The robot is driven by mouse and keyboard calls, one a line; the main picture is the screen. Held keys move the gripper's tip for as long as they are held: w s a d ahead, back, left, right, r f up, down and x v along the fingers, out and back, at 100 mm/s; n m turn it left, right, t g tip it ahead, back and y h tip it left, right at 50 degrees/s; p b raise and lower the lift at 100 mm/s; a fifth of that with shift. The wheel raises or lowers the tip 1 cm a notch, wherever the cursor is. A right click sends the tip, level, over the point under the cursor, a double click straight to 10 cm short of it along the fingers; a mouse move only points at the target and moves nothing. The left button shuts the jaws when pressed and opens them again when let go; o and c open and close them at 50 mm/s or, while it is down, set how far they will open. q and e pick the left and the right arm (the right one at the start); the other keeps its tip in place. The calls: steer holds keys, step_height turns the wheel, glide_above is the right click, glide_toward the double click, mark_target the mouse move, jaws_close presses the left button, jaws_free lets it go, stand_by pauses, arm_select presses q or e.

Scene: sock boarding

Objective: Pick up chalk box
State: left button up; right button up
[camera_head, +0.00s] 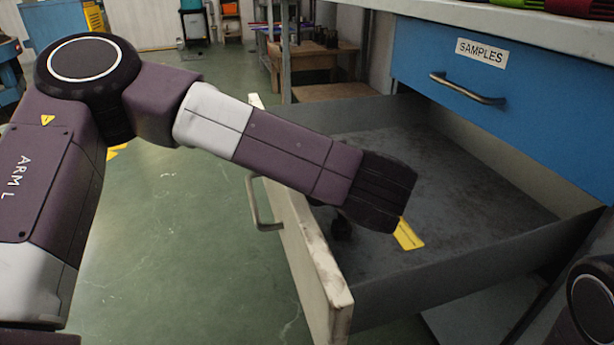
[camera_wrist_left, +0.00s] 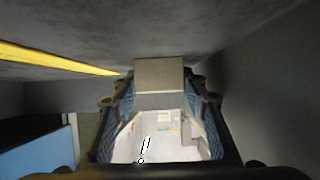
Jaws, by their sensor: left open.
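My left gripper (camera_head: 342,226) reaches down into the open drawer (camera_head: 450,268); the wrist hides most of it in the head view. In the left wrist view its two blue-padded fingers (camera_wrist_left: 160,84) stand apart. A small plain beige block, which looks like the chalk box (camera_wrist_left: 160,74), shows between the fingertips. I cannot tell whether the fingers touch it. The head view does not show this block; my arm covers that part of the drawer. My right gripper is out of view.
A flat yellow piece (camera_head: 409,234) lies on the drawer floor beside my wrist and also shows in the wrist view (camera_wrist_left: 60,58). The drawer's pale front (camera_head: 312,262) and side walls surround the gripper. A shut blue drawer labelled SAMPLES (camera_head: 520,100) is above right.

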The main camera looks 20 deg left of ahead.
arm_select(q)
steer(key=shift+w+a, duration=0.15)
steer(key=shift+w, duration=0.05)
steer(key=shift+c, duration=0.7)
steer(key=c, duration=0.7)
